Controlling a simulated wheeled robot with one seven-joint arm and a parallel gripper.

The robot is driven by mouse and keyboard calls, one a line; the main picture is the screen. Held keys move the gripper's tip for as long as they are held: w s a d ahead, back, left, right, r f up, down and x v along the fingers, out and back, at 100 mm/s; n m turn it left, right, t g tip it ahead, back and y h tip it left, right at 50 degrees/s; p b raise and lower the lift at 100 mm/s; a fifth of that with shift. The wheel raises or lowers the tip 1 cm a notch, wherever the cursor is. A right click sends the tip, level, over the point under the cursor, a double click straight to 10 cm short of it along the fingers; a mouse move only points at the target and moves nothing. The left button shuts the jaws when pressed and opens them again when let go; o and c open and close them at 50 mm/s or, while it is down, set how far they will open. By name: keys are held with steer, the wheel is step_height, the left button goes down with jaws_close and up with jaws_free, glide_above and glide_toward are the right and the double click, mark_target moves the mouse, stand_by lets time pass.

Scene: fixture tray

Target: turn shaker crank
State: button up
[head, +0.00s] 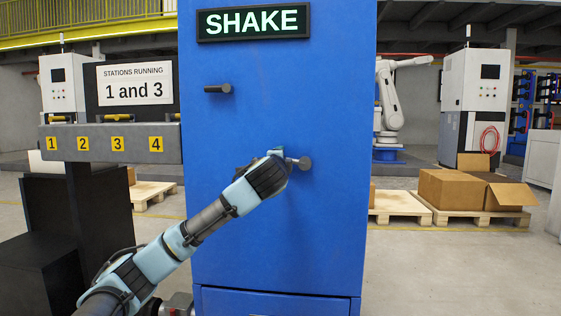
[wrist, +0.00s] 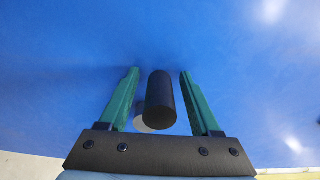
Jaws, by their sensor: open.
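The shaker crank (head: 304,163) is on the front of a blue cabinet (head: 330,100) under a lit "SHAKE" sign (head: 253,22). In the head view its round dark end shows just right of my gripper (head: 281,153), which hides the rest. In the wrist view, my gripper (wrist: 159,72) has its two green fingers apart. A black cylindrical crank handle (wrist: 161,98) stands between them, with a visible gap on each side. A grey round part shows partly behind the handle.
A second dark handle (head: 217,89) sticks out higher on the cabinet's left side. Left is a grey rack (head: 110,143) with numbered yellow labels and a sign (head: 134,83) reading "Stations running 1 and 3". A drawer (head: 275,303) is low on the cabinet. Boxes (head: 455,190) on pallets stand behind right.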

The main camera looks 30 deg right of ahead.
steer(key=v, duration=1.1)
steer(key=shift+p, duration=0.35)
steer(key=s+d+r+m+p, duration=0.2)
steer(key=s+m+p, duration=0.2)
steer(key=m+p, duration=1.25)
steer(key=a+f+m+p, duration=0.2)
steer(key=a+p, duration=0.2)
steer(key=p, duration=0.8)
steer(key=shift+n, duration=0.25)
steer(key=x, duration=0.3)
steer(key=p+x, duration=0.1)
steer(key=x, duration=0.3)
steer(key=p+x, duration=0.1)
steer(key=x, duration=0.2)
steer(key=shift+w+a, duration=0.2)
steer(key=shift+w, duration=0.25)
